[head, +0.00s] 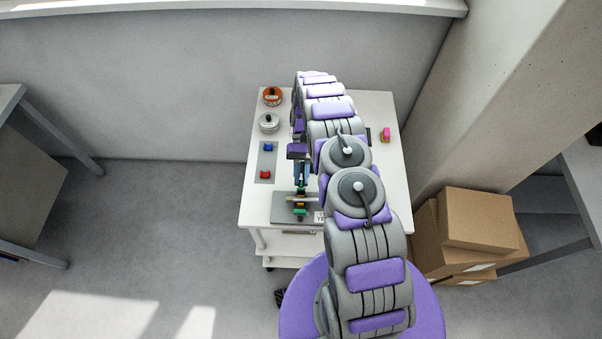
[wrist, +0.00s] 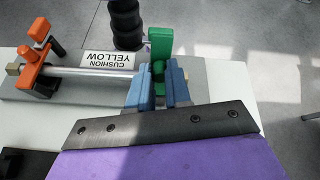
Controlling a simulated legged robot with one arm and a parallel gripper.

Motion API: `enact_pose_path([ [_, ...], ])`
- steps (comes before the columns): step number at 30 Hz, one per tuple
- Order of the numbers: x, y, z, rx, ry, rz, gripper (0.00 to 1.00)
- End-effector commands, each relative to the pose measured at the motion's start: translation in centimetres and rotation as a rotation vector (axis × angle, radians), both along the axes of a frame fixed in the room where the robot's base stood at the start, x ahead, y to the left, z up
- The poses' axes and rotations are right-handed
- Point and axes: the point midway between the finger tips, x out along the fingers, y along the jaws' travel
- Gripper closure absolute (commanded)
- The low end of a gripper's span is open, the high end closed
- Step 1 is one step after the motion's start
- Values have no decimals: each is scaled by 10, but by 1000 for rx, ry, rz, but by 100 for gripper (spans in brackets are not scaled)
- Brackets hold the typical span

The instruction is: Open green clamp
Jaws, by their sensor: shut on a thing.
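The green clamp (wrist: 159,45) stands upright at the right end of a metal rod in the wrist view; its lower part lies between my fingers. My gripper (wrist: 158,88) has two blue fingers shut on the green clamp. In the head view the gripper (head: 301,178) reaches down at the cart's front edge, and the green clamp (head: 299,211) shows just below it. An orange clamp (wrist: 32,60) sits on the rod's left end.
Red and blue blocks (head: 267,160) sit on a grey strip to the left. Cardboard boxes (head: 478,222) stand right of the cart.

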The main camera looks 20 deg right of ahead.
Motion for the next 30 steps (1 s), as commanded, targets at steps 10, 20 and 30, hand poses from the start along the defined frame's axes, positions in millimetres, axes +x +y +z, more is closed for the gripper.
enact_pose_path([
  [10,2,0,0,0,-2,0,100],
  [20,1,0,0,0,0,0,65],
  [30,0,0,1,0,2,0,56],
])
